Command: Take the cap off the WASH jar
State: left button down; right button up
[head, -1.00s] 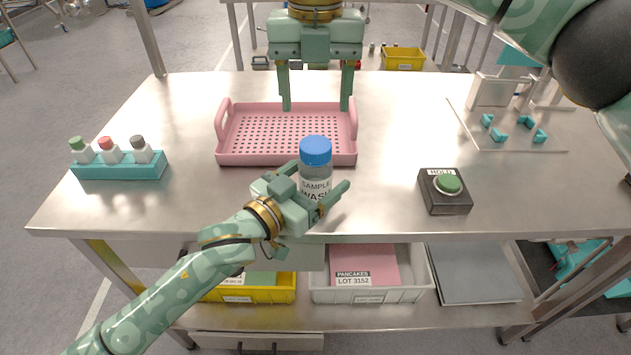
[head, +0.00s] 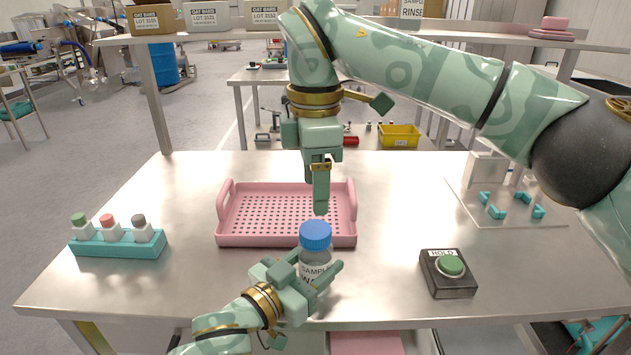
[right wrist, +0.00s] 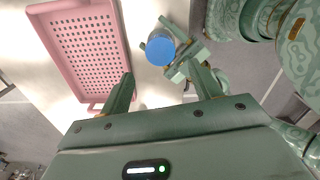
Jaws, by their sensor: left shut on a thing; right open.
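The WASH jar (head: 314,266) is a clear jar with a white label and a blue cap (head: 316,235). It stands upright near the front middle of the table, with the cap on. My left gripper (head: 318,278) is shut on the jar's body below the cap. My right gripper (head: 320,207) is above the jar and a little behind it, pointing down and seen edge-on. In the right wrist view its fingers (right wrist: 165,92) are apart and empty, and the blue cap (right wrist: 160,48) shows beyond them, not between them.
A pink perforated tray (head: 240,240) lies just behind the jar. A teal rack (head: 118,243) with small capped bottles is at the left. A black box with a green HOLD button (head: 448,275) is at the right. A fixture plate (head: 500,208) lies at the back right.

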aim_at(316, 229)
jog(key=m, duration=0.5)
jog(key=shift+m, duration=0.4)
jog(key=m, duration=0.4)
jog(key=shift+m, duration=0.3)
jog(key=shift+f, duration=0.2)
jog(key=shift+m, duration=0.3)
notch_tip(316, 229, down, 8)
jog(key=shift+r, duration=0.2)
